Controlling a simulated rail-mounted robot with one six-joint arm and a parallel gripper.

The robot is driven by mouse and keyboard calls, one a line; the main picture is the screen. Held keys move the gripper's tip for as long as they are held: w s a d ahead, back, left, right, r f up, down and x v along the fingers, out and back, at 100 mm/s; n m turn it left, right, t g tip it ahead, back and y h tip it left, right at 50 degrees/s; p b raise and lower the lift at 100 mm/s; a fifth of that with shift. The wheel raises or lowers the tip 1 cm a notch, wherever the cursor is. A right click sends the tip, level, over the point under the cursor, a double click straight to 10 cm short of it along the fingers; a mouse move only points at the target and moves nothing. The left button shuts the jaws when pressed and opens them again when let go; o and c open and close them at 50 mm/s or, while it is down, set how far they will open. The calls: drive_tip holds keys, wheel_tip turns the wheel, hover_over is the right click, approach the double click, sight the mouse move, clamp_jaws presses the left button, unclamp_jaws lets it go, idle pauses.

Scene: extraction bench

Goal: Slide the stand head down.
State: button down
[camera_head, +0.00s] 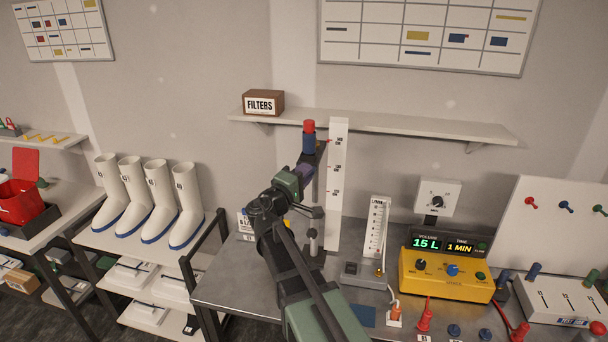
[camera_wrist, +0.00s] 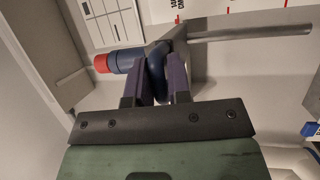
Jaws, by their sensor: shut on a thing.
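The stand head shows in the head view as a dark blue cylinder with a red cap (camera_head: 309,138), high beside a tall white scale strip (camera_head: 338,200) with red marks. My gripper (camera_head: 312,166) reaches up to it from below, its fingers partly hidden by the arm. In the wrist view my gripper's two purple fingers (camera_wrist: 163,75) are closed on a dark blue part of the stand head (camera_wrist: 128,61), whose red cap points left. A grey rod (camera_wrist: 250,31) runs right from behind the fingers. The lower stand (camera_head: 314,240) is partly behind my arm.
A shelf with a FILTERS box (camera_head: 264,103) is on the wall behind. Right of the stand are a small upright gauge (camera_head: 377,228) and a yellow control box (camera_head: 446,275) on the metal bench (camera_head: 225,285). White boots (camera_head: 160,198) stand at left.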

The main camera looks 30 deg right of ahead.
wheel_tip(320, 180, down, 24)
drive_tip(key=b, duration=2.4)
drive_tip(key=shift+f, duration=0.2)
drive_tip(key=shift+s, duration=0.15)
drive_tip(key=c, duration=1.1)
unclamp_jaws()
drive_tip(key=shift+c, duration=0.2)
drive_tip(key=b+v, duration=0.2)
drive_tip(key=v, duration=0.9)
